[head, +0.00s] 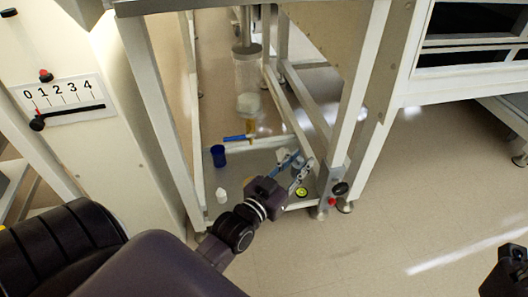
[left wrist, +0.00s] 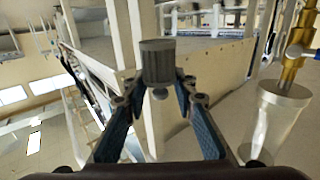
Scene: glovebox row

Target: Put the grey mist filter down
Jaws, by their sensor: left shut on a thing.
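The grey mist filter (left wrist: 158,62) is a short grey cylinder with a small rounded knob below it. It sits between the fingertips of my left gripper (left wrist: 155,88) in the left wrist view, and the gripper is shut on it. In the head view my left gripper (head: 297,168) is over the low grey shelf (head: 250,162) under the bench, near its front edge. The filter is hard to make out there, small and partly hidden by the fingers. A dark part of mine at the lower right edge does not show its fingers clearly.
On the shelf are a blue cup (head: 218,156), a blue-and-yellow item (head: 240,138), a small white bottle (head: 221,195) and a yellow-green round item (head: 301,192). A clear cylinder (head: 247,75) hangs behind. White frame legs (head: 355,95) flank the shelf. Open floor (head: 440,190) lies right.

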